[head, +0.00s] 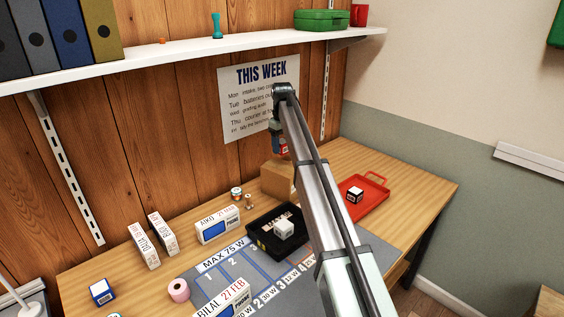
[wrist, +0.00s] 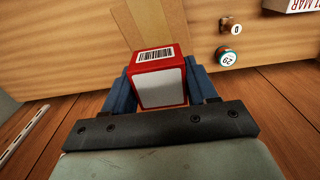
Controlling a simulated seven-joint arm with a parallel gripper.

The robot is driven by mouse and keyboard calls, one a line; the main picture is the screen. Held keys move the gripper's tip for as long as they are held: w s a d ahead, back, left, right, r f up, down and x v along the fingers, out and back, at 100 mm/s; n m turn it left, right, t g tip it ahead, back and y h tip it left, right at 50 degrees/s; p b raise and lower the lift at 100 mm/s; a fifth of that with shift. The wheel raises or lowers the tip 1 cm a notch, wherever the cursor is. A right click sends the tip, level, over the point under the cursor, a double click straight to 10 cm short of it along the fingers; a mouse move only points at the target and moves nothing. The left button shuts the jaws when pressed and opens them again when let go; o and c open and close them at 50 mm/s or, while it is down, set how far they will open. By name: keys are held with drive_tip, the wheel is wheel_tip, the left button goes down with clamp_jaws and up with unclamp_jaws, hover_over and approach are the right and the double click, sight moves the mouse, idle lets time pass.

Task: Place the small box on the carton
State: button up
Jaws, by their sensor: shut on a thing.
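My gripper (wrist: 166,88) is shut on a small red box (wrist: 160,55) with a white label and a barcode, its blue fingers on either side. In the head view the small box (head: 281,147) shows partly, under the end of my arm. The brown cardboard carton (head: 277,181) stands on the table near the wooden wall, below the held box and partly behind my arm. The carton (wrist: 147,22) also shows beyond the box in the wrist view. The box appears to be above the carton; I cannot tell the exact gap.
A black tray (head: 262,246) with a white cube stands in front of the carton. A red tray (head: 374,205) with another cube lies to the right. Phone boxes (head: 217,224) and small spools (head: 237,194) are to the left. A shelf (head: 190,50) runs above.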

sight(282, 141)
drive_tip(key=shift+f, duration=3.4)
drive_tip(key=shift+f, duration=0.15)
drive_tip(key=o, duration=1.1)
wheel_tip(282, 141, up, 12)
drive_tip(key=shift+r, duration=0.15)
